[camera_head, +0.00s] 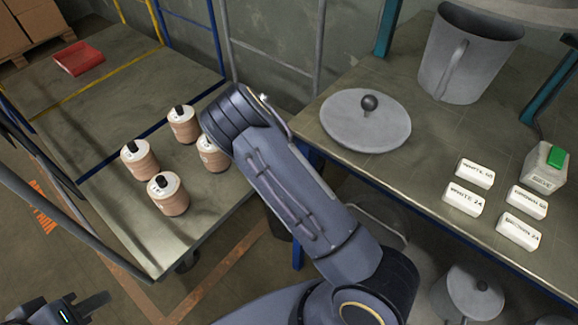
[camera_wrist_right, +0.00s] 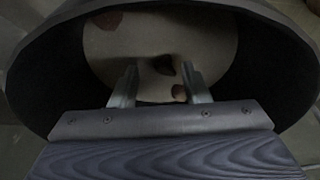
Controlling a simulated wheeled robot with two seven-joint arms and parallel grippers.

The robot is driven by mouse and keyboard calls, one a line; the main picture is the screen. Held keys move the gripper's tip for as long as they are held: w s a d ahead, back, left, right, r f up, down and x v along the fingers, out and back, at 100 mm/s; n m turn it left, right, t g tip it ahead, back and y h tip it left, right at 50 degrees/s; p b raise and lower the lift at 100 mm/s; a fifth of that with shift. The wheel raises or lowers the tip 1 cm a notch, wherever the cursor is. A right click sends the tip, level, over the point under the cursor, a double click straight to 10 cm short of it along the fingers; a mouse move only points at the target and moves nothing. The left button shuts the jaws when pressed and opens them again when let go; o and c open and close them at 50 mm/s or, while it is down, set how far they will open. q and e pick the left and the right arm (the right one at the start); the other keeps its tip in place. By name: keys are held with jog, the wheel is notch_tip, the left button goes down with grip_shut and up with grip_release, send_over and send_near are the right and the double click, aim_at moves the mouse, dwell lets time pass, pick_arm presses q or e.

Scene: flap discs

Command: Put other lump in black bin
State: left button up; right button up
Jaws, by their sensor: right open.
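In the right wrist view, my right gripper (camera_wrist_right: 160,88) is open, its two pale fingers pointing into a dark round vessel (camera_wrist_right: 272,70). Dark red-brown lumps show against the vessel's pale inside, one at the upper left (camera_wrist_right: 108,19) and one beside the right fingertip (camera_wrist_right: 180,92). A dark patch between the fingertips is too dim to identify. I cannot tell whether the vessel is the black bin. In the head view, my right gripper is hidden. My left gripper (camera_head: 84,306) is at the bottom left corner, away from the tables; its opening is unclear.
Several pale canisters (camera_head: 169,194) with black knobs stand on the left table. The right table (camera_head: 350,170) holds a round grey lid (camera_head: 366,120), a grey jug (camera_head: 465,55), several white labelled blocks (camera_head: 463,199) and a green-topped box (camera_head: 545,166). A grey pot (camera_head: 468,296) stands below.

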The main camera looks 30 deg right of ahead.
jog(key=p+v, duration=0.2)
jog(key=v, duration=0.8)
jog(key=shift+r, duration=0.2)
